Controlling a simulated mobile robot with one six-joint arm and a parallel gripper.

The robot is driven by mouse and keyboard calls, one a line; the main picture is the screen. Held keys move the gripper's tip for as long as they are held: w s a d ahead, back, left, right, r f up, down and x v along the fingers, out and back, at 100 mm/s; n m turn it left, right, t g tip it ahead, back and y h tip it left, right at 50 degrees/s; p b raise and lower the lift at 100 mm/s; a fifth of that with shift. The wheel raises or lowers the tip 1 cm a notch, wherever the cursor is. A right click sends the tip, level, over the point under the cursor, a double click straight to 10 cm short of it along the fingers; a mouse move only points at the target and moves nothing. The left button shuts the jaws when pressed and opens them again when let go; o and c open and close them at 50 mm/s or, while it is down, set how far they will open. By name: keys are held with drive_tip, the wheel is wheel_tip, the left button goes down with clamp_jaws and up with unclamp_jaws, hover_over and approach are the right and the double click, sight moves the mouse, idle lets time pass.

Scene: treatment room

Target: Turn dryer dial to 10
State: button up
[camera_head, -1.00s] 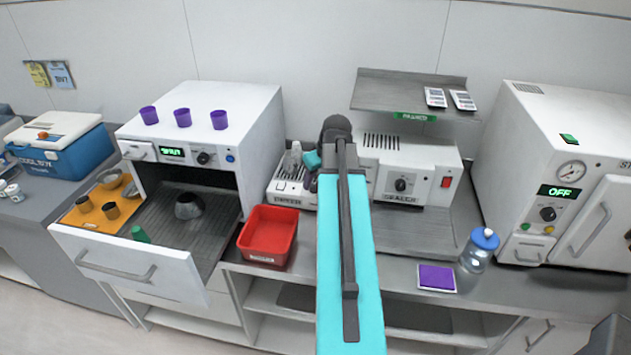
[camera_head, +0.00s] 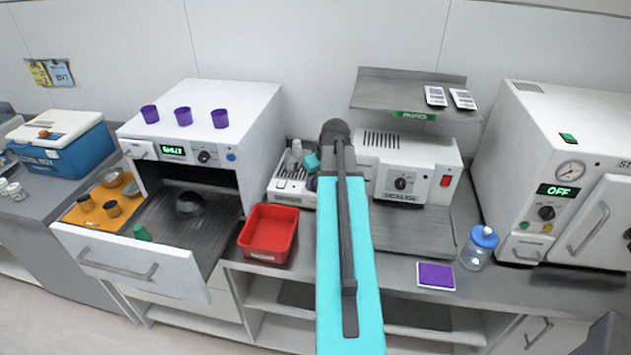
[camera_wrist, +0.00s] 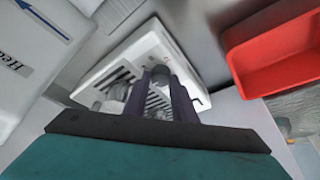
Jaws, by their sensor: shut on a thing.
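The dryer (camera_head: 287,201) is a small white unit with slots on its top, beside the red tray. It also shows in the wrist view (camera_wrist: 110,77), tilted in the picture. My gripper (camera_wrist: 165,78) has its two dark purple fingers at the dryer, shut around a small grey round part that appears to be the dial. The fingers hide most of that part, and I cannot read a number or pointer on it. In the head view my arm covers the dryer's right side and most of the gripper.
An open drawer (camera_head: 120,262) juts out at left. A blue-capped bottle (camera_head: 471,258) stands at right.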

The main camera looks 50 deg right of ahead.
drive_tip(key=shift+m, duration=0.3)
drive_tip(key=shift+a, duration=0.1)
drive_tip(key=m, duration=0.2)
drive_tip(key=m+h+b, duration=0.1)
drive_tip(key=shift+w+a+m+g+h, duration=0.1)
drive_tip(key=shift+m+g+h, duration=0.2)
drive_tip(key=shift+m, duration=0.1)
drive_tip(key=m, duration=0.2)
drive_tip(key=m+g+h+b, duration=0.1)
drive_tip(key=m, duration=0.2)
drive_tip(key=shift+w+a+g, duration=0.15)
drive_tip(key=shift+g, duration=0.15)
drive_tip(key=shift+m, duration=0.3)
drive_tip(key=o, duration=1)
drive_tip(key=shift+r, duration=0.15)
